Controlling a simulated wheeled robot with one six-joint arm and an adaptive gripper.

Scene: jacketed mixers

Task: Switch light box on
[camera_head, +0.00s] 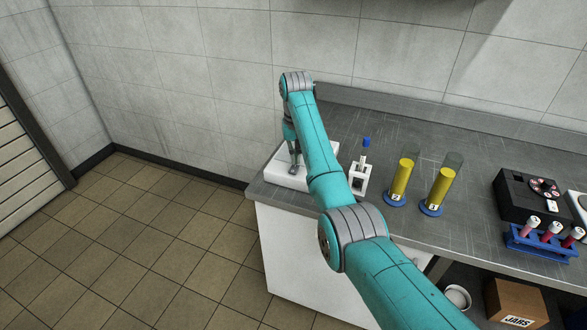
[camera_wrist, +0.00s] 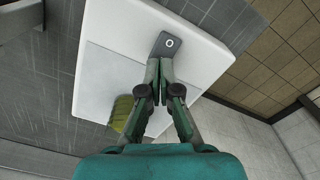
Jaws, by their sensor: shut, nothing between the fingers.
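The light box (camera_head: 277,175) is a flat white box at the left end of the counter, partly hidden by my arm in the head view. In the wrist view the light box (camera_wrist: 110,25) shows a pale panel (camera_wrist: 105,75) with no clear glow. A grey switch plate (camera_wrist: 167,45) with a white ring mark sits near its edge. My gripper (camera_head: 295,172) points down over the box. In the wrist view my gripper (camera_wrist: 160,62) is shut and empty, its tips beside the lower end of the switch plate. I cannot tell whether they touch it.
A white holder (camera_head: 358,180) with a blue-capped tube stands close right of my arm. Two yellow cylinders (camera_head: 400,180) (camera_head: 438,190), a black device (camera_head: 525,197) and a blue tube rack (camera_head: 540,242) stand farther right. A yellow-green object (camera_wrist: 121,112) lies by the panel. The wall is behind.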

